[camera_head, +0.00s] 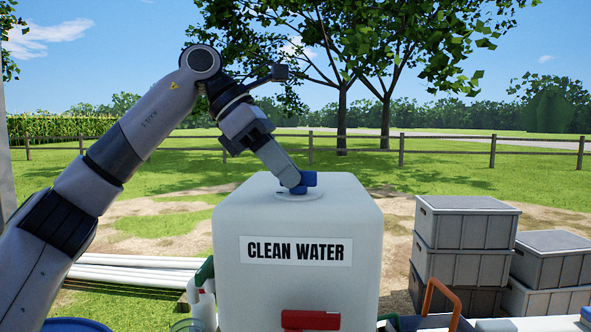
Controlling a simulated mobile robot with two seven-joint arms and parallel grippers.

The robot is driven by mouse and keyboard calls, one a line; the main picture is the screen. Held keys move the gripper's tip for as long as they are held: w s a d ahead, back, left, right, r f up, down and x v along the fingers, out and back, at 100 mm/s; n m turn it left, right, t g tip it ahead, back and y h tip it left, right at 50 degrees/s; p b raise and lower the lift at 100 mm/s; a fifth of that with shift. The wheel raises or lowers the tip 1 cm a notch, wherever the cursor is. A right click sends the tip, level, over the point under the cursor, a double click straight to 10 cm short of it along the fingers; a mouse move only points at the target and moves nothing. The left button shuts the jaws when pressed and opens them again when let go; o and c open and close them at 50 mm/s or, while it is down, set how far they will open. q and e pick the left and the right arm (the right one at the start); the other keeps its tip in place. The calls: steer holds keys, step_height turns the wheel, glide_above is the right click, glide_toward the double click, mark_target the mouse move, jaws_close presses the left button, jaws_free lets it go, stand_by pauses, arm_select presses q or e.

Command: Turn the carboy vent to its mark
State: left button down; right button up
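The carboy (300,230) is a big white block-shaped container labelled "CLEAN WATER", upright in the middle of the view. Its blue vent (309,179) sits on a pale round fitting on the top face. My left arm comes in from the left and reaches over the carboy. My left gripper (297,184) points down and to the right, with its tip at the vent, overlapping its left part. Only one finger shows clearly, so I cannot tell whether it is closed on the vent. I see no mark on the vent. My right gripper is out of view.
A red tap handle (310,320) is at the carboy's lower front. Grey lidded crates (465,245) are stacked at the right, near an orange curved handle (441,296). White pipes (130,270) lie at the left. The space above the carboy's right side is clear.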

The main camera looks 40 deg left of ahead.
arm_select(q)
steer(key=shift+w+a+r+m+g+h+p, duration=0.2)
steer(key=shift+m+g+p, duration=0.5)
steer(key=shift+p, duration=0.75)
steer(key=shift+w+d+r+m+g+h+p, duration=0.1)
steer(key=shift+m+g+h+p, duration=0.25)
steer(key=shift+m+p, duration=0.85)
steer(key=shift+w+g+p, duration=0.1)
steer(key=shift+g+p, duration=0.15)
steer(key=shift+p, duration=0.35)
steer(key=shift+f+m+g, duration=0.2)
steer(key=shift+m+g, duration=0.1)
steer(key=shift+m, duration=0.2)
steer(key=shift+w+a+f+m+g, duration=0.15)
steer(key=shift+m+g, duration=0.15)
steer(key=shift+m, duration=0.2)
steer(key=shift+w+m+g, duration=0.2)
steer(key=shift+m+g, duration=0.7)
steer(key=shift+m, duration=0.4)
steer(key=shift+w+m+g, duration=0.15)
steer(key=shift+m+g, duration=0.45)
steer(key=shift+m, duration=0.3)
